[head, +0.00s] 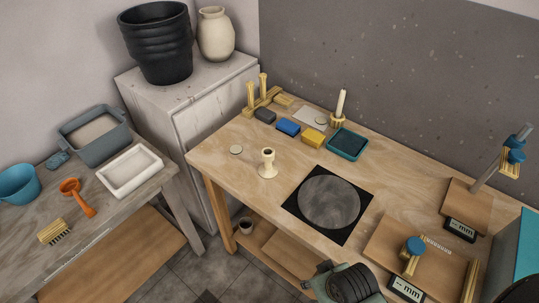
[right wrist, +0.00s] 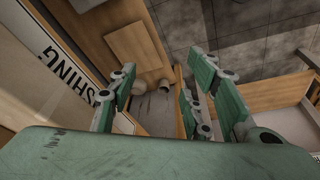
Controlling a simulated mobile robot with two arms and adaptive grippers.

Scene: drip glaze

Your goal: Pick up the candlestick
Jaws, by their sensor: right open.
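A cream candlestick (head: 267,164) with a round base and no candle stands upright on the wooden workbench (head: 230,150), left of the black square mat. A white candle (head: 340,103) stands in a separate wooden holder farther back. A green part of my arm shows at the bottom edge of the head view, in front of the bench and well apart from the candlestick. In the right wrist view my right gripper (right wrist: 160,92) is open, its green fingers apart with nothing between them. I cannot make out the candlestick there. My left gripper is not in view.
A black mat with a grey disc (head: 329,202) lies right of the candlestick. Blue (head: 288,127) and yellow (head: 312,137) blocks and a teal tray (head: 347,144) are behind. Gauges on boards stand at right. A small pot (head: 246,225) sits below.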

